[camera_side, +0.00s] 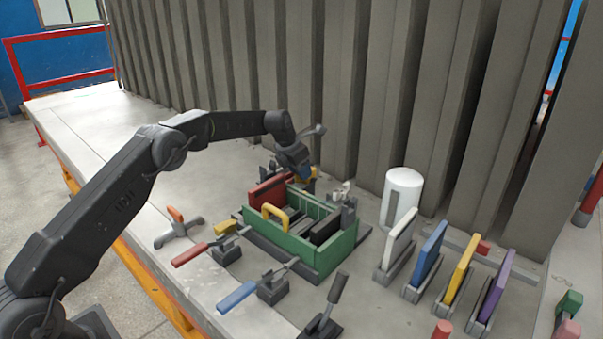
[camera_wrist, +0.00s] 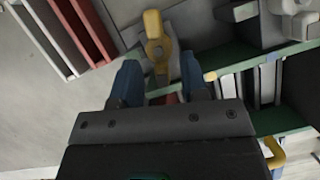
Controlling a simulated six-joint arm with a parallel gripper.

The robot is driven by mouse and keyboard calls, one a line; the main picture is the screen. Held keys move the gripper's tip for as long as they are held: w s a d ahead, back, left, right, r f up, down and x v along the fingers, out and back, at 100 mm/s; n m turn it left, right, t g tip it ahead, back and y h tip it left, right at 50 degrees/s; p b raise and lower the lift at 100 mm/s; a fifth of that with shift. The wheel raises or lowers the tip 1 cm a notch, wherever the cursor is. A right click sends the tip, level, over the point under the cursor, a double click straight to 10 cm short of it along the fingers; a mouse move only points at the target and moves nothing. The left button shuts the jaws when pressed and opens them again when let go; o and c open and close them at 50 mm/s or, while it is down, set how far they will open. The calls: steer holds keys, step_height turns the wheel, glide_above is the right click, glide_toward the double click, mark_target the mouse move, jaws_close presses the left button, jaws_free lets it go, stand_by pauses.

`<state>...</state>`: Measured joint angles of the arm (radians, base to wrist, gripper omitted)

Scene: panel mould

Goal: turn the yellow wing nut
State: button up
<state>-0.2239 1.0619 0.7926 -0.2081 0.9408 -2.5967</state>
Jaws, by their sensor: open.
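The yellow wing nut (camera_wrist: 154,36) stands near the top middle of the wrist view, its long shape pointing up and down the picture. My gripper (camera_wrist: 159,78) is open, with one blue fingertip on each side of the wing nut's lower end. I cannot tell whether either finger touches it. A red panel (camera_side: 268,190) stands on the mould's left side.
Clamps with a red handle (camera_side: 190,255) and a blue handle (camera_side: 237,297) stand in front of the mould. A yellow handle (camera_side: 270,211) rises from it. A white cylinder (camera_side: 405,190) and racked panels, including a blue one (camera_side: 429,252), stand to the right. A corrugated wall is close behind.

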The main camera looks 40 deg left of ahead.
steer(key=v, duration=1.2)
steer(key=shift+s, duration=0.2)
steer(key=shift+r, duration=0.1)
steer(key=x, duration=0.4)
steer(key=w+x, duration=0.1)
steer(key=x, duration=0.9)
steer(key=shift+w+d+r, duration=0.1)
steer(key=shift+w, duration=0.2)
steer(key=shift+c, duration=0.3)
